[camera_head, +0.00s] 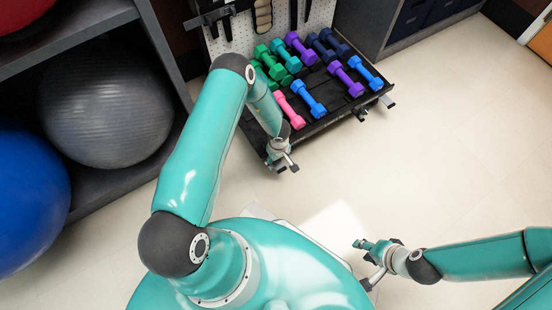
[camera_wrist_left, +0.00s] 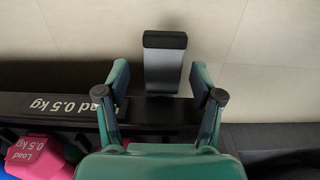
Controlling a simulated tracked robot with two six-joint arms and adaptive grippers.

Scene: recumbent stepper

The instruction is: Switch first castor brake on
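The rack trolley (camera_head: 318,122) holds dumbbells and has castor brake pedals along its lower edge. In the left wrist view a castor brake pedal (camera_wrist_left: 165,60), grey with a black end pad, sticks out from the trolley's dark edge. My left gripper (camera_head: 281,160) is at the trolley's near left corner. In the left wrist view its two teal fingers (camera_wrist_left: 159,82) are apart, one on each side of the pedal, with visible gaps. The castor wheel is hidden. My right gripper (camera_head: 367,264) is open and empty above the floor, well away from the trolley.
A dark shelf unit with a grey ball (camera_head: 105,110) and a blue ball (camera_head: 28,200) stands left. The floor (camera_head: 440,170) at right is clear.

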